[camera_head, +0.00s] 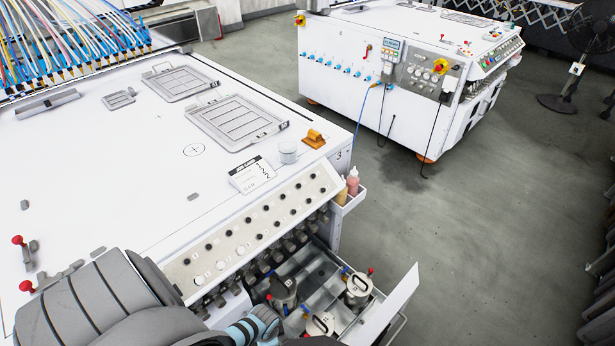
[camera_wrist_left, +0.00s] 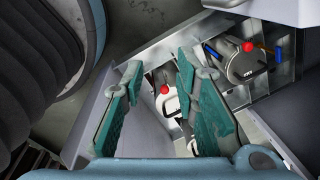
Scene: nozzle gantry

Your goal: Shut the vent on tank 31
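An open drawer (camera_head: 325,272) at the front of the near white machine holds several round metal tanks with black handles and red and blue valve knobs. One tank (camera_head: 357,292) stands at the right, another (camera_head: 283,291) at the left, and a third (camera_head: 320,324) is partly hidden at the bottom edge. The lid numbers are too small to read surely. In the left wrist view my left gripper (camera_wrist_left: 158,72) is open. A red knob (camera_wrist_left: 164,89) shows between its teal fingers, apparently beyond them. Another tank (camera_wrist_left: 244,64) with a red knob stands upper right. My right gripper is not seen.
The drawer's front panel (camera_head: 388,305) stands out over the floor. A side holder with bottles (camera_head: 350,184) hangs at the machine's corner. A second white machine (camera_head: 390,65) stands behind, with clear floor (camera_head: 480,210) to the right.

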